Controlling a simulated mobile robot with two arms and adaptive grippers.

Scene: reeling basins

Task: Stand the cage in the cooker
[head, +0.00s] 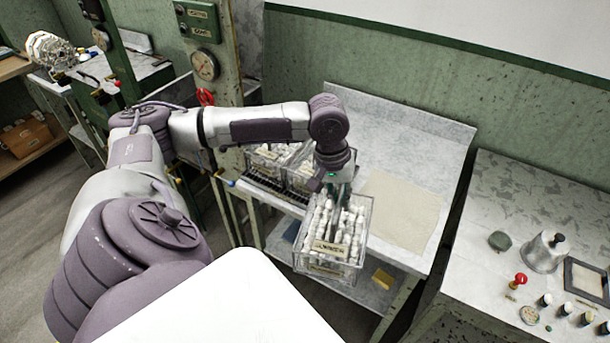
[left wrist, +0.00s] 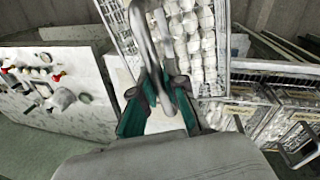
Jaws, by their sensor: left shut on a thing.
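The cage (head: 334,272) is a clear-sided, wire-like box full of white cocoons, with a label plate on its front. My left gripper (head: 338,190) is above it, shut on its handle. The cage looks held up at the front edge of the pale table, roughly upright. In the left wrist view, the green fingers of my left gripper (left wrist: 160,112) close on the grey handle (left wrist: 150,45), with the cage (left wrist: 118,28) beyond. I cannot tell for certain which fixture is the cooker; a green column with a gauge (head: 204,66) stands behind my arm. My right gripper is out of view.
Other cocoon cages (head: 262,158) stand on a rack left of the held cage. A beige cloth (head: 400,212) lies on the pale table (head: 415,140). A second table (head: 540,200) at right holds a metal bell-shaped pot (head: 543,253), a red-topped stamp (head: 519,281) and small jars.

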